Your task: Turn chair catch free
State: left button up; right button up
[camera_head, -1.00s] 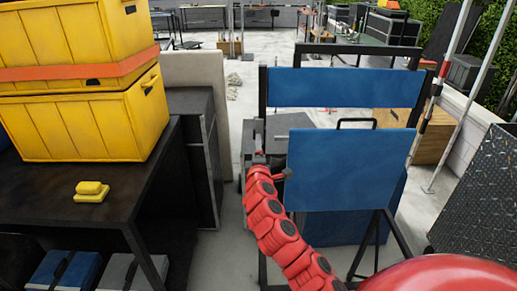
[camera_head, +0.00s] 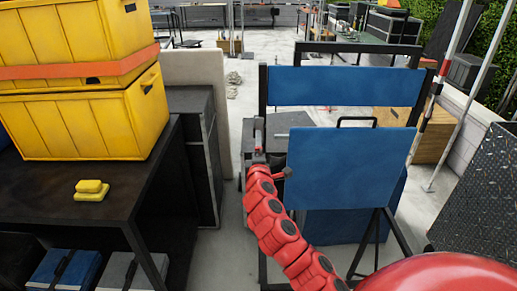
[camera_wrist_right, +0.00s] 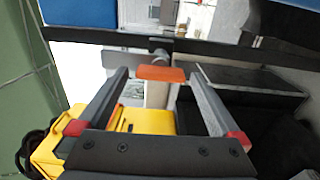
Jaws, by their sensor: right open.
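The folding chair has a blue back panel (camera_head: 345,87) and a blue seat panel (camera_head: 347,168) that stands upright, in a black frame. In the right wrist view, a black frame bar (camera_wrist_right: 235,50) crosses the top. A small orange tab (camera_wrist_right: 162,74) with a grey round piece above it sits by this bar; it looks like the catch. My right gripper (camera_wrist_right: 159,80) is open, its two grey fingers on either side of the tab, with gaps visible. In the head view my right gripper (camera_head: 258,138) is at the chair's left post, its fingers hard to make out. My left gripper is out of view.
A dark table (camera_head: 50,185) with yellow crates (camera_head: 95,115) and a small yellow object (camera_head: 90,190) stands at the left. A black case (camera_head: 192,150) stands between table and chair. A striped pole (camera_head: 428,110) and a dark patterned panel (camera_head: 480,190) are at the right.

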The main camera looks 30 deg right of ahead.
jog(key=p+v, duration=0.3)
jog(key=v, duration=1.4)
jog(key=shift+d, duration=0.1)
